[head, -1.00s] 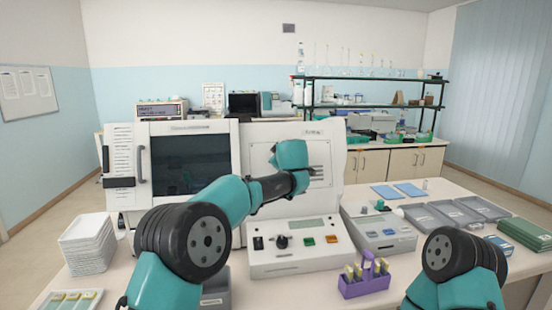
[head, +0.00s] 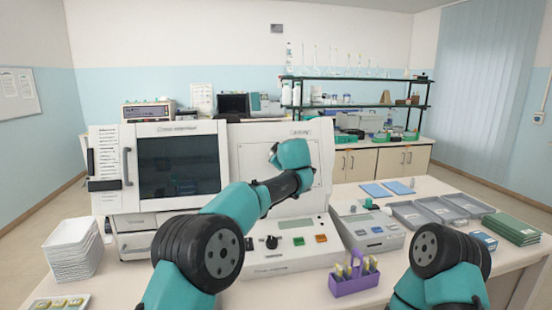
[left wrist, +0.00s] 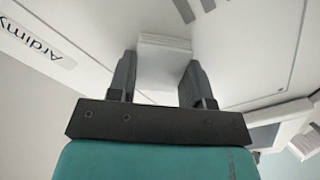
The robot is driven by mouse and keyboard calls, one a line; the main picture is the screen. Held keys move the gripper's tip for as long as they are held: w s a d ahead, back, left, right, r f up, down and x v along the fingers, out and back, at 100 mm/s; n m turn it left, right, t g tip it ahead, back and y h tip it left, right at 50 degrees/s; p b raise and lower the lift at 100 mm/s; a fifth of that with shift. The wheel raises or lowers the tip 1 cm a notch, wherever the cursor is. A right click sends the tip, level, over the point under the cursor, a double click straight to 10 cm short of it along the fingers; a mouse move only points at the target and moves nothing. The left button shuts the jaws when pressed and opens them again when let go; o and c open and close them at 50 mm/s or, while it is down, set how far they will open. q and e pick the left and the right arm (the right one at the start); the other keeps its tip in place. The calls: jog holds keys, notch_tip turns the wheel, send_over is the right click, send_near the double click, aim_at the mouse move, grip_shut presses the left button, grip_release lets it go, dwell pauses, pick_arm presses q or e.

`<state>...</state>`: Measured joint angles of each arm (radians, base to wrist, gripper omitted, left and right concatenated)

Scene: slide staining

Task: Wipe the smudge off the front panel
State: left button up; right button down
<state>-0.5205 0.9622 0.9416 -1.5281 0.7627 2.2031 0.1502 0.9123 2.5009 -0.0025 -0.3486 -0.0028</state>
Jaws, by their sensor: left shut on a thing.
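The white front panel (head: 306,150) stands on the right half of the machine at the back of the bench. My left arm reaches across to it, and its teal wrist covers part of the panel. In the left wrist view my left gripper (left wrist: 160,65) is shut on a white folded wipe (left wrist: 163,60), close to the panel (left wrist: 100,25). I cannot tell whether the wipe touches the panel. I see no smudge in either view; the wrist and wipe hide part of the surface. My right arm shows at the lower right of the head view, but its gripper is out of view.
A dark-windowed door (head: 179,165) is left of the panel. A control box (head: 288,250) stands below it. A purple rack (head: 355,280), grey trays (head: 412,214) and blue pads (head: 376,190) lie to the right. Stacked white trays (head: 72,250) stand at left.

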aim_at(262, 158)
pick_arm(q)
jog(key=shift+w+d+f, duration=0.1)
jog(key=shift+d, duration=0.35)
jog(key=shift+w+d+f, duration=0.1)
jog(key=shift+d, duration=0.3)
jog(key=shift+s+a+r, duration=0.1)
jog(key=shift+a+r, duration=0.05)
jog(key=shift+a, duration=0.1)
jog(key=shift+s+a, duration=0.2)
jog(key=shift+a, duration=0.65)
jog(key=shift+s+a, duration=0.2)
jog(key=shift+a, duration=0.65)
jog(key=shift+s+a, duration=0.15)
jog(key=shift+a, duration=1.75)
